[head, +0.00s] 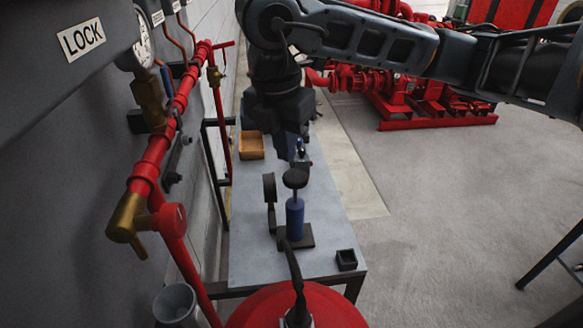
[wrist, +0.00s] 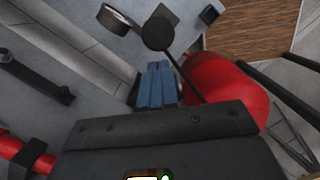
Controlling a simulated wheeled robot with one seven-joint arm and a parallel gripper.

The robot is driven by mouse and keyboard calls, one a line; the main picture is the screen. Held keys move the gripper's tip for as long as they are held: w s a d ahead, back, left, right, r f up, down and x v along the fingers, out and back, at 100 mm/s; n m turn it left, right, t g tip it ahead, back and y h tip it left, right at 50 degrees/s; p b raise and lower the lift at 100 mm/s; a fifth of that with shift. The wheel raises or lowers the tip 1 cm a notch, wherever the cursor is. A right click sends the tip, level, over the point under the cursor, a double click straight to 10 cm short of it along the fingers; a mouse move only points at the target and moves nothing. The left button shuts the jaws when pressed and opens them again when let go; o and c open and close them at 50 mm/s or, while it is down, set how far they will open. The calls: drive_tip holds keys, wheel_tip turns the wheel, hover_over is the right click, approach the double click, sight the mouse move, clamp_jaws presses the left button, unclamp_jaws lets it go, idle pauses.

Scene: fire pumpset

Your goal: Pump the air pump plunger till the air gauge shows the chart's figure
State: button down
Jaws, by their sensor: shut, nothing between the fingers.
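The air pump (head: 295,218) is a blue upright cylinder on a dark base. Its plunger has a round black knob (head: 295,178) on a thin rod, standing up above the body. The knob also shows in the wrist view (wrist: 157,33), just beyond my fingertips. The air gauge (head: 270,188) is a dark disc on a stand left of the pump, nearly edge-on; its face shows as a pale sliver in the wrist view (wrist: 116,19), with the reading illegible. My gripper (head: 300,162) is shut and empty, pointing down just above and behind the knob. I cannot tell whether they touch. No chart is readable.
The grey bench (head: 325,240) carries a small black open box (head: 346,260) at front right and an orange-brown tray (head: 251,146) at back left. A red tank (head: 300,306) with a black hose stands in front. Red pipes (head: 170,130) line the left wall. Open floor lies right.

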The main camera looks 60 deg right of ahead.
sight(294, 177)
drive_tip(key=shift+d+r+y+p, duration=0.15)
drive_tip(key=shift+d+r+p, duration=0.1)
drive_tip(key=shift+d, duration=0.2)
drive_tip(key=shift+d+r+y+p, duration=0.15)
drive_tip(key=shift+d+r+p, duration=0.1)
drive_tip(key=shift+d, duration=0.15)
drive_tip(key=shift+f, duration=0.1)
drive_tip(key=shift+d+f+b, duration=0.2)
drive_tip(key=shift+f+b, duration=0.65)
drive_tip(key=shift+f, duration=0.9)
drive_tip(key=shift+d+f+b, duration=0.15)
drive_tip(key=shift+f+b, duration=0.65)
drive_tip(key=shift+f, duration=0.9)
